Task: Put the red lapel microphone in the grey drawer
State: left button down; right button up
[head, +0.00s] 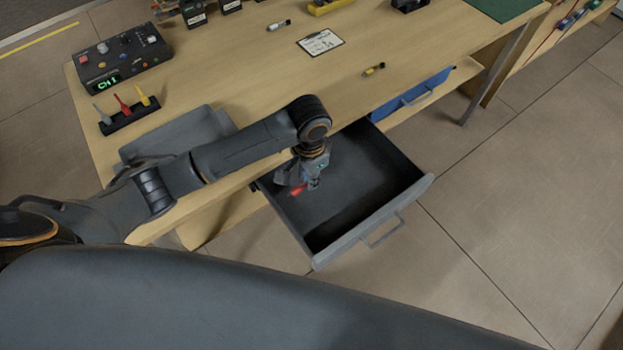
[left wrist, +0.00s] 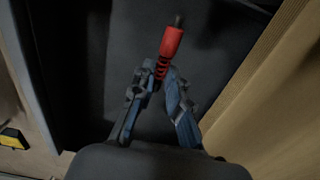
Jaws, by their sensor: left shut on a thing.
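The grey drawer (head: 345,243) is pulled out from under the wooden table in the head view, and its inside looks empty. My left gripper (head: 303,187) points down over the left part of the open drawer. It is shut on the red lapel microphone (head: 298,190), which sticks out from the fingertips. In the left wrist view the microphone (left wrist: 171,42) is red with a dark tip and a ribbed neck between the fingers (left wrist: 160,85). The dark drawer floor (left wrist: 210,50) lies behind it. I cannot tell the exact height above the floor. My right gripper is not in view.
A grey tray (head: 135,155) lies on the table (head: 240,75) left of my arm. A rack (head: 130,122) with grey, red and yellow items and a control box (head: 122,60) stand farther left.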

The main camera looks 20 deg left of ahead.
pick_arm(q)
jog(key=w+f, duration=0.2)
jog(key=f, duration=0.1)
jog(key=shift+w+a, duration=0.1)
jog(key=shift+w, duration=0.2)
jog(key=shift+f, duration=1.55)
jog(key=c, duration=1.3)
grip_release()
jog(key=shift+f, duration=0.1)
notch_tip(320, 180, up, 12)
jog(key=shift+r, duration=0.15)
